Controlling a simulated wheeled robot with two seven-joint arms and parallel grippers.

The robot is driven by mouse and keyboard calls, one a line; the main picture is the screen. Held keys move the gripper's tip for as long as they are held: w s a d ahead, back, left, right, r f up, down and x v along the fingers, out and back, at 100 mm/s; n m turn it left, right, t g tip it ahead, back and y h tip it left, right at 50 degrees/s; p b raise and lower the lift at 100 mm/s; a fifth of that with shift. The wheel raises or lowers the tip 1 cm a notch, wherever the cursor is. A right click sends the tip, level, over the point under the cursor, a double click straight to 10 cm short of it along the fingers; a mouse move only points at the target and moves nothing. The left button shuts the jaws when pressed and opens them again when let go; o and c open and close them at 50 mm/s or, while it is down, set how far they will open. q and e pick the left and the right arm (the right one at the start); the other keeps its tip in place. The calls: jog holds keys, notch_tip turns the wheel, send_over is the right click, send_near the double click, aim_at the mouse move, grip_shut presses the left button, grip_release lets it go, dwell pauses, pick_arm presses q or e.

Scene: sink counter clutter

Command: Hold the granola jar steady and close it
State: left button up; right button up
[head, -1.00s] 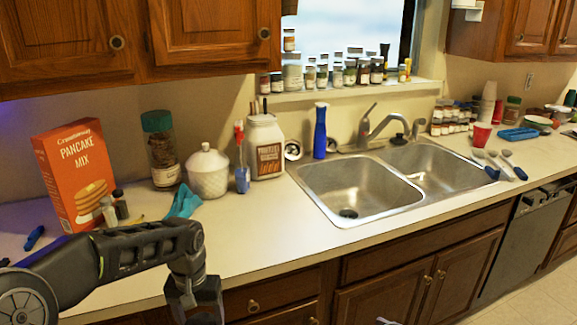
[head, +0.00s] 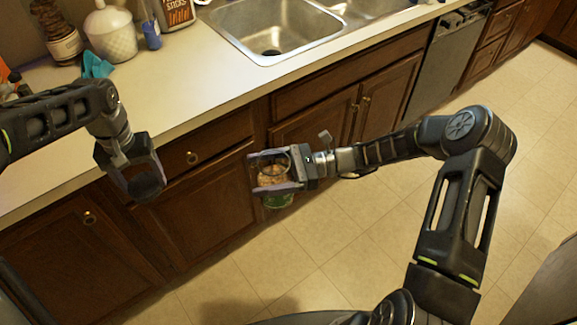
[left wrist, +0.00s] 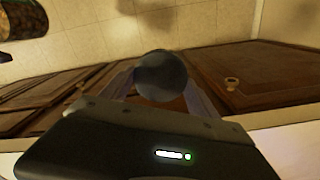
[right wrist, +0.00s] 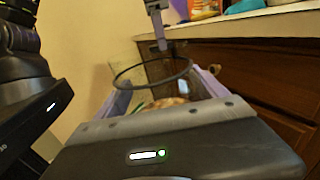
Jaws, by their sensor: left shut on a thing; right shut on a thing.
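The granola jar (head: 272,176) is clear, with brown granola inside and green at its lower end. Its rim is open and uncovered, as the right wrist view shows (right wrist: 152,74). My right gripper (head: 268,172) is shut around the jar and holds it in the air in front of the lower cabinets. My left gripper (head: 146,180) is shut on a dark round lid (left wrist: 162,76), held to the left of the jar and apart from it. In the left wrist view, part of the jar (left wrist: 22,16) shows at the upper left corner.
The counter edge (head: 195,125) and wooden cabinet fronts (head: 210,205) lie behind both grippers. A white lidded canister (head: 110,33), a blue cloth (head: 97,66) and the sink (head: 270,32) are on the counter. The tiled floor (head: 340,240) below is clear.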

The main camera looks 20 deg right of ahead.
jog(key=a+n+g, duration=0.1)
jog(key=a+g, duration=0.1)
jog(key=a, duration=0.1)
jog(key=shift+w+a+f+n+g, duration=0.15)
jog(key=shift+w+a+n+g, duration=0.05)
jog(key=shift+n+g, duration=0.2)
pick_arm(q)
jog(key=d+r, duration=0.3)
jog(key=d, duration=0.6)
jog(key=s+d+r, duration=0.1)
jog(key=d+r, duration=0.3)
jog(key=d, duration=0.5)
jog(key=s+d+r, duration=0.1)
jog(key=d+r, duration=0.2)
jog(key=d, duration=0.6)
jog(key=shift+d+r, duration=0.1)
jog(key=shift+r, duration=0.3)
jog(key=shift+f, duration=2.05)
